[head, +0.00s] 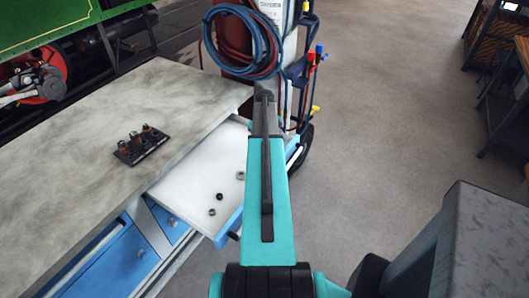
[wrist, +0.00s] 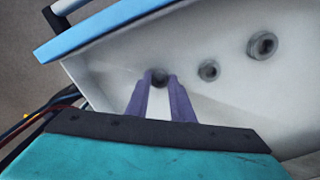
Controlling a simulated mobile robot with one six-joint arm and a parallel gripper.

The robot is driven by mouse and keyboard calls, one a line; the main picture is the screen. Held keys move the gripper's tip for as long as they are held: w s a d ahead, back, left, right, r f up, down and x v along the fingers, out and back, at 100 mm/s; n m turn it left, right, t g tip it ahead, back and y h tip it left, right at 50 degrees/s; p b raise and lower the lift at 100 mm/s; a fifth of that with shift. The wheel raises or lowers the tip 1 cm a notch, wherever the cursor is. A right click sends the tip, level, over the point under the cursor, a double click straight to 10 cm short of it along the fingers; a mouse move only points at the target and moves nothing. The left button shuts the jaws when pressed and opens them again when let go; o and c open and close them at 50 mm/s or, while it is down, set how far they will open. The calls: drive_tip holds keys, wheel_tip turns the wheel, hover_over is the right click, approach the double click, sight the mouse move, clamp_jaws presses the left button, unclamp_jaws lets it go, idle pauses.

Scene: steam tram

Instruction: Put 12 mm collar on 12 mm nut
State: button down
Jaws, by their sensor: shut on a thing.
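My gripper (wrist: 156,82) shows in the wrist view, its two purple fingers shut on a small dark round part (wrist: 159,77), mostly hidden by the fingertips. I cannot tell whether it is the collar. Two grey ring-like parts, a smaller one (wrist: 208,70) and a larger one (wrist: 262,45), lie apart on the pale drawer floor to its right. In the head view the open drawer (head: 178,190) holds a dark ring (head: 219,196) and two grey ones (head: 212,211) (head: 240,175). Which is the 12 mm nut I cannot read. My arm hides the gripper there.
A dark holder (head: 142,146) with several upright brownish pieces stands on the grey bench top (head: 80,150). A cart with coiled hoses (head: 243,40) stands just beyond the drawer.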

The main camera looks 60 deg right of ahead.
drive_tip(key=shift+r+p, duration=0.35)
drive_tip(key=shift+r, duration=0.45)
idle(0.4)
wheel_tip(320, 180, up, 5)
drive_tip(key=shift+f+p, duration=0.1)
drive_tip(key=shift+p, duration=1.15)
drive_tip(key=w+a+r+n+b, duration=0.2)
drive_tip(key=w+a+r+n, duration=0.1)
drive_tip(key=w+a, duration=0.9)
drive_tip(key=w+a+r+n+b, duration=0.1)
drive_tip(key=w+a+r+n, duration=0.25)
drive_tip(key=w+a, duration=0.9)
drive_tip(key=a+r+n+b, duration=0.1)
drive_tip(key=a+r+n, duration=0.1)
drive_tip(key=a, duration=1.6)
drive_tip(key=w+a+r+n+b, duration=0.1)
drive_tip(key=a+r+n+b, duration=0.1)
drive_tip(key=a, duration=1.5)
wheel_tip(320, 180, up, 3)
drive_tip(key=shift+w+a+f+n, duration=0.15)
drive_tip(key=shift+a+n, duration=0.25)
drive_tip(key=shift+n, duration=0.35)
drive_tip(key=shift+d, duration=0.1)
